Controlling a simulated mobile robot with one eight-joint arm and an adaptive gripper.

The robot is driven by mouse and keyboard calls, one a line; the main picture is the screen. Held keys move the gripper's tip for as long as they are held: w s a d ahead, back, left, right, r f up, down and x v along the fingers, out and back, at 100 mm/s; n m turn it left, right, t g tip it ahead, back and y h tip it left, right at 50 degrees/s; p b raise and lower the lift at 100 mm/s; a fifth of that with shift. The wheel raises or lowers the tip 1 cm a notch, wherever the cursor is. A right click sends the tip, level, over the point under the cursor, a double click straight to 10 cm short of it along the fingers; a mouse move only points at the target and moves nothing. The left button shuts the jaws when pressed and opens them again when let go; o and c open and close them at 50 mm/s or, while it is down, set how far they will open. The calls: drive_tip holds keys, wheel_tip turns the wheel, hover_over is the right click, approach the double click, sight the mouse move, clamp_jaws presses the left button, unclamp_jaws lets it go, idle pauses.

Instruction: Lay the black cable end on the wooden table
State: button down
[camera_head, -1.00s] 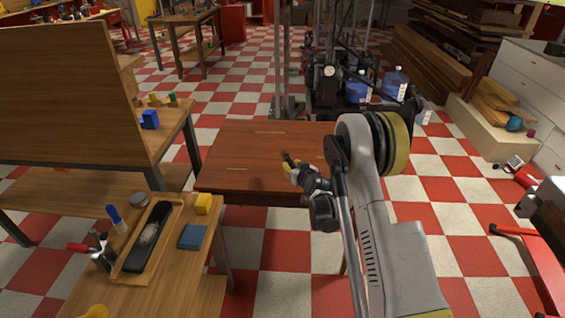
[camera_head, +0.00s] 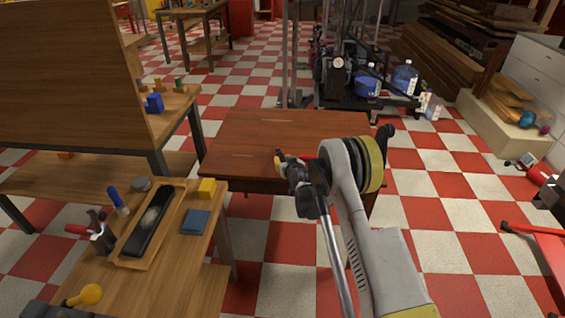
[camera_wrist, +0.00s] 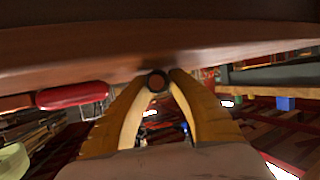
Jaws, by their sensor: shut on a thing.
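The wooden table (camera_head: 235,135) is reddish brown with a bare top, in the middle of the head view. In the wrist view its brown surface (camera_wrist: 60,62) spans the upper part, close to the fingertips. My gripper (camera_head: 281,158) is over the table's front part in the head view. In the wrist view my gripper (camera_wrist: 157,84) has its yellow fingers closed on the black cable end (camera_wrist: 157,79), which shows as a dark round tip. The tip appears very near the table surface; I cannot tell whether it touches. The rest of the cable is hidden.
A dark wheeled rig with blue bottles (camera_head: 404,78) stands behind the table. The table's top around my gripper is clear.

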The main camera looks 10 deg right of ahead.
drive_tip(key=shift+f, duration=0.15)
drive_tip(key=c, duration=1.3)
unclamp_jaws()
